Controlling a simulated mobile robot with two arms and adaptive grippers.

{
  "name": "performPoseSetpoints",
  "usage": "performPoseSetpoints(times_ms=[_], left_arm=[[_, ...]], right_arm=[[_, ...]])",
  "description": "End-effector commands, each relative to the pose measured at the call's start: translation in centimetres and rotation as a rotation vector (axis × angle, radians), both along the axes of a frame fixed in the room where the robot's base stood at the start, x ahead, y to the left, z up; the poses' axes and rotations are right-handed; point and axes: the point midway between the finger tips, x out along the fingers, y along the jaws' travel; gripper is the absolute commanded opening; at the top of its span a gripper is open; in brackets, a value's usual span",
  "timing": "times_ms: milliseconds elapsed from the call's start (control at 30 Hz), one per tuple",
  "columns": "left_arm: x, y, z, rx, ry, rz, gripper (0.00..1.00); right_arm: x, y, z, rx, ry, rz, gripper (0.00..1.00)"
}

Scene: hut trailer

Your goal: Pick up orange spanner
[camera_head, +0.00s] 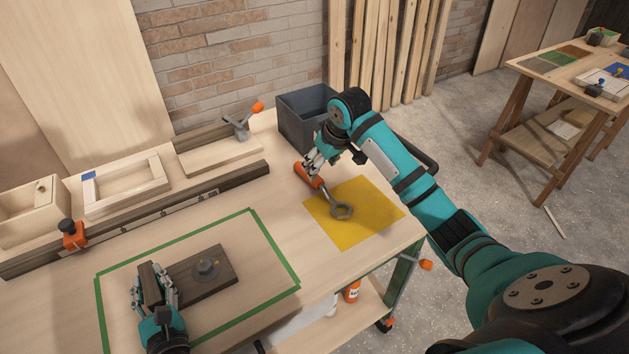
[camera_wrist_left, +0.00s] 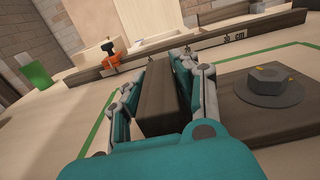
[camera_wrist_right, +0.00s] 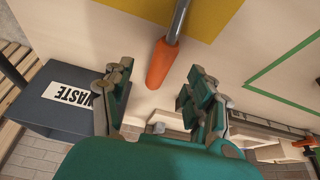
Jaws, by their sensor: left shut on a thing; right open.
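The orange spanner has an orange handle (camera_head: 306,175) and a grey ring head (camera_head: 341,211). It lies on the bench with its head on a yellow mat (camera_head: 378,205) and its handle past the mat's edge. My right gripper (camera_head: 314,160) is open above the handle end. In the right wrist view the handle (camera_wrist_right: 161,64) shows between the spread fingertips, and they appear apart from it. My left gripper (camera_head: 154,282) is shut on a dark wooden block (camera_wrist_left: 163,95) inside the green outline.
A dark board with a hex nut (camera_head: 206,267) is beside my left gripper. A grey waste bin (camera_head: 300,118) stands behind my right gripper. A wooden frame (camera_head: 125,190) and an orange clamp (camera_head: 74,235) are at the left.

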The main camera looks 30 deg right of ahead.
Motion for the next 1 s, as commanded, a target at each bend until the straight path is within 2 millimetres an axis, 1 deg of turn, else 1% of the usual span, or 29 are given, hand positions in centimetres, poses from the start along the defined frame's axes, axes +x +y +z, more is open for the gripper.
performPoseSetpoints(times_ms=[33, 167, 233, 400, 500, 600, 800, 867, 1000], left_arm=[[0.0, 0.0, 0.0, 0.001, 0.001, 0.000, 0.00], [0.0, 0.0, 0.0, 0.001, 0.001, 0.000, 0.00], [0.0, 0.0, 0.0, 0.001, 0.001, 0.000, 0.00], [0.0, 0.0, 0.0, 0.001, 0.001, 0.000, 0.00], [0.0, 0.0, 0.0, 0.001, 0.001, 0.000, 0.00], [0.0, 0.0, 0.0, 0.001, 0.001, 0.000, 0.00], [0.0, 0.0, 0.0, 0.001, 0.001, 0.000, 0.00], [0.0, 0.0, 0.0, 0.001, 0.001, 0.000, 0.00], [0.0, 0.0, 0.0, 0.001, 0.001, 0.000, 0.00]], right_arm=[[0.2, 0.1, -0.5, 0.001, 0.002, 0.000, 0.57], [0.4, 0.1, -1.3, 0.000, 0.001, 0.000, 0.57], [0.6, 0.2, -2.0, 0.001, 0.003, 0.000, 0.57], [1.4, 0.6, -4.4, 0.001, 0.002, -0.001, 0.57], [1.9, 0.6, -5.5, 0.000, 0.001, -0.001, 0.57], [2.1, 0.6, -5.9, -0.001, 0.000, 0.000, 0.57], [2.1, 0.6, -6.0, -0.001, -0.001, 0.000, 0.57], [2.1, 0.6, -6.0, -0.001, -0.001, 0.000, 0.51], [2.1, 0.6, -5.9, -0.001, -0.001, 0.000, 0.32]])
